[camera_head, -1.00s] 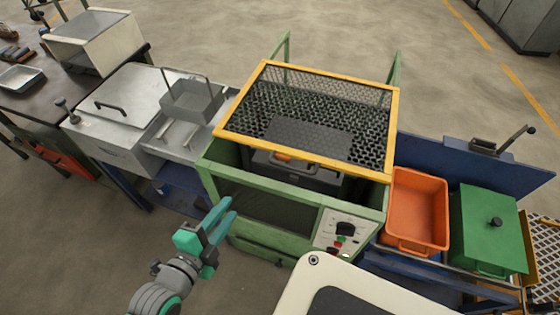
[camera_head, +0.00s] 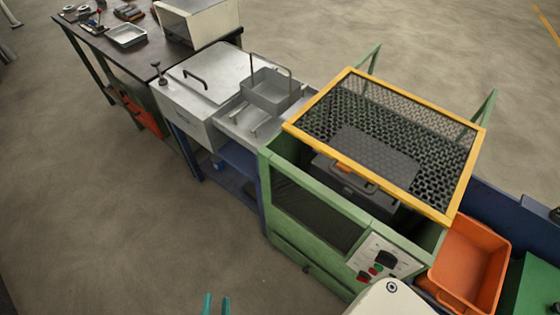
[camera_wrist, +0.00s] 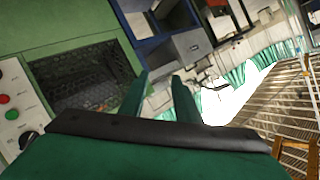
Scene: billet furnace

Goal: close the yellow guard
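The yellow guard (camera_head: 386,184) is a yellow-framed mesh panel above the top of a green machine (camera_head: 319,204). A gap shows between its front bar and the machine's front edge. Through the mesh I see a dark box with an orange patch on its front. My gripper (camera_head: 216,305) shows only as two teal fingertips at the bottom edge of the head view, in front of the machine and well apart from the guard. In the wrist view, my gripper (camera_wrist: 160,95) is open and empty, with a gap between its fingers. The guard cannot be made out there.
A control panel (camera_head: 384,260) with a dark knob and coloured buttons is on the machine's front. A grey metal unit with a basket (camera_head: 271,92) adjoins on the left, and an orange bin (camera_head: 470,262) on the right. The floor (camera_head: 130,235) at front left is clear.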

